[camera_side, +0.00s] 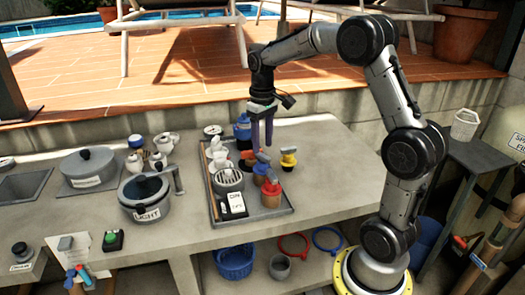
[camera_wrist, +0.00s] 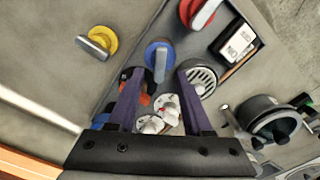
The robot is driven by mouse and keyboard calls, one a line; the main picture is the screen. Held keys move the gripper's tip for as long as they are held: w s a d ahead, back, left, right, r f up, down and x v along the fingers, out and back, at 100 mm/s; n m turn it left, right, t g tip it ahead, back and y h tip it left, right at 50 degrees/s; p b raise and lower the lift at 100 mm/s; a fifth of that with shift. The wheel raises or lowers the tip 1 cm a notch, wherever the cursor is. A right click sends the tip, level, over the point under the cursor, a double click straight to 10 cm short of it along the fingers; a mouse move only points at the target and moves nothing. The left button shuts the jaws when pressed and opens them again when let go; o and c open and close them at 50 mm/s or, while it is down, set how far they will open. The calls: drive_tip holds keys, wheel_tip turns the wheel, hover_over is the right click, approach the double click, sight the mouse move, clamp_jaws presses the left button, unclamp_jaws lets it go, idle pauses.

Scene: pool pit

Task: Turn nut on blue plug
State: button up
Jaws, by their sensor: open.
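The blue plug (camera_side: 261,170) stands on the grey tray with a grey lever-like nut on top. In the wrist view, the blue plug (camera_wrist: 150,50) has its grey nut pointing down the picture, between the fingertips. My gripper (camera_side: 262,147) is above and behind the plug, pointing down. In the wrist view my gripper (camera_wrist: 158,73) is open, with its two purple fingers apart and nothing held. I cannot tell whether either finger touches the nut.
A yellow plug (camera_side: 288,157) and a red plug (camera_side: 271,192) stand close by. The tray (camera_side: 284,213) also holds a round grille (camera_side: 228,178), a switch (camera_side: 233,204) and white valves (camera_side: 217,155). Pots (camera_side: 147,193) stand left. The counter right of the tray is clear.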

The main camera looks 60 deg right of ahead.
sight(263, 155)
drive_tip(key=shift+f, duration=1.7)
clamp_jaws()
